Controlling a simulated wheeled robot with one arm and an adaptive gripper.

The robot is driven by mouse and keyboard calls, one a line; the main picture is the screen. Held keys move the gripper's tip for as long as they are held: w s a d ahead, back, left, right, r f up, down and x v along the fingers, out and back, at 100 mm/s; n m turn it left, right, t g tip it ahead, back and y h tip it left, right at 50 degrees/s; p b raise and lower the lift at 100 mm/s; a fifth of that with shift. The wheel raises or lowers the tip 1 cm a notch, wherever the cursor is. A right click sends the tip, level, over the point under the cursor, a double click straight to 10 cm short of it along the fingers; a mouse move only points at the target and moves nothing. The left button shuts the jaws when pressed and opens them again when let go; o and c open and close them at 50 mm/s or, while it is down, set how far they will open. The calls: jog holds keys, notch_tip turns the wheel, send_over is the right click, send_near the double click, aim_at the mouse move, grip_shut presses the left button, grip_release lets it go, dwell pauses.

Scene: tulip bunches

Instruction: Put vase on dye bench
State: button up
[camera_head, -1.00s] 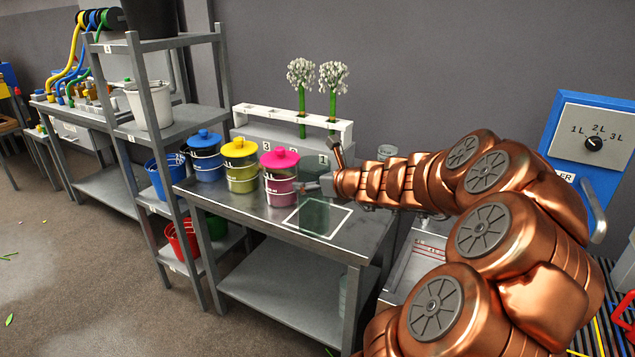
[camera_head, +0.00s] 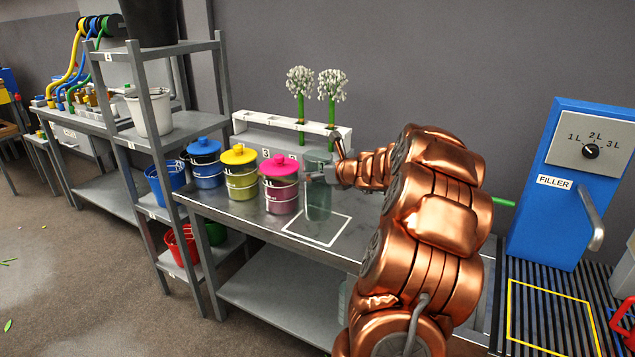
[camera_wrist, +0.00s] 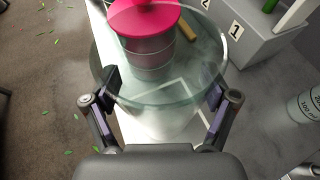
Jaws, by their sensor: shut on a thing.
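The vase (camera_head: 318,200) is a clear, greenish glass cylinder, upright. My gripper (camera_head: 328,174) is shut on it from the right in the head view. In the wrist view the vase's round rim (camera_wrist: 103,72) shows between the two fingers of my gripper (camera_wrist: 163,92). The dye bench (camera_head: 268,222) is a grey metal table with a white square outline (camera_head: 343,228) on its top. The vase is over the bench, at the back left of the outline and close to the pink-lidded jar (camera_head: 281,190). I cannot tell whether its base touches the bench.
Yellow-lidded (camera_head: 240,174) and blue-lidded (camera_head: 206,166) jars stand left of the pink one. A white rack (camera_head: 290,123) with two white flowers is behind. A shelf (camera_head: 180,130) stands at the left, a blue filler (camera_head: 560,200) at the right. The bench's front is clear.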

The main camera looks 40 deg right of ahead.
jog(key=shift+w+d+f+b, duration=0.1)
jog(key=shift+f+b, duration=0.1)
jog(key=shift+f, duration=0.65)
jog(key=shift+w+d+f+b, duration=0.1)
jog(key=shift+f+b, duration=0.1)
jog(key=shift+f, duration=0.85)
jog(key=o, duration=1.6)
jog(key=shift+r, duration=0.15)
